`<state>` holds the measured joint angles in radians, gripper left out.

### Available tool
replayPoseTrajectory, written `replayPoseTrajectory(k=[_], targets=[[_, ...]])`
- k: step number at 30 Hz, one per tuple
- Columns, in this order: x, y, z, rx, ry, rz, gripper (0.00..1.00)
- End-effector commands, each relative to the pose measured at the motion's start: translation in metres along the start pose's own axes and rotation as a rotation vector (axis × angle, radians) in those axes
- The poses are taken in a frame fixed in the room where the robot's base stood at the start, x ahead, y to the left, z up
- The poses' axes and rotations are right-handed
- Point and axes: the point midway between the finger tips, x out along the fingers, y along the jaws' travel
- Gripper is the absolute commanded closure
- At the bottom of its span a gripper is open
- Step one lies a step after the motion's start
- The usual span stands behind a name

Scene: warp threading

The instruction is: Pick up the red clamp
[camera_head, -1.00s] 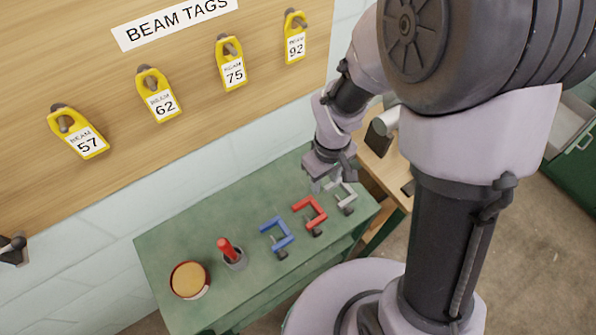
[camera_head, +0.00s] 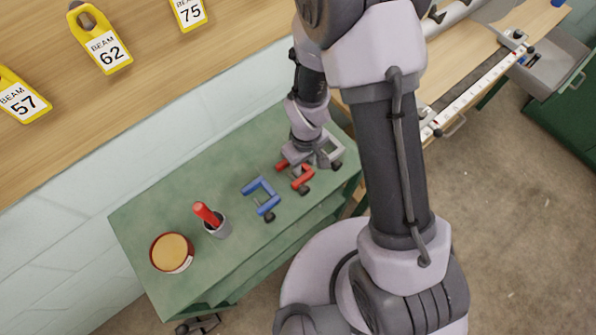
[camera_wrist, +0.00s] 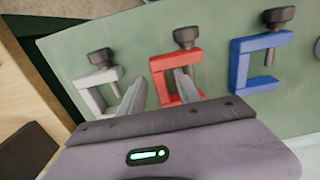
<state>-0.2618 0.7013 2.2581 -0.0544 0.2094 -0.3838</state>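The red clamp (camera_head: 301,178) lies on the green bench top, partly hidden by my gripper (camera_head: 302,160) in the head view. In the wrist view, the red clamp (camera_wrist: 159,88) is C-shaped with a dark screw knob. My gripper (camera_wrist: 159,78) is low over it with its fingers apart. One finger is left of the clamp's red back and the other is by its opening. Whether the fingers touch the clamp cannot be told.
A grey clamp (camera_wrist: 86,95) lies close to the left finger, and a blue clamp (camera_wrist: 240,68) lies on the other side. A grey cup (camera_head: 221,229) with a red-handled tool and a round tin (camera_head: 171,253) stand further left on the green bench (camera_head: 150,210).

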Motion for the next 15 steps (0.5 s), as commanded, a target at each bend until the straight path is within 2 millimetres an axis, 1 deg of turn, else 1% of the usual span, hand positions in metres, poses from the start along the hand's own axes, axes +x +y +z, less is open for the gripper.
replayPoseTrajectory(k=[1,7,15], targets=[[-0.0010,0.0000,0.0001,0.000,0.000,0.000,0.60],[-0.0012,0.0000,0.0002,0.000,0.000,0.000,0.99],[-0.0012,0.0001,0.0002,0.000,-0.001,0.000,1.00]])
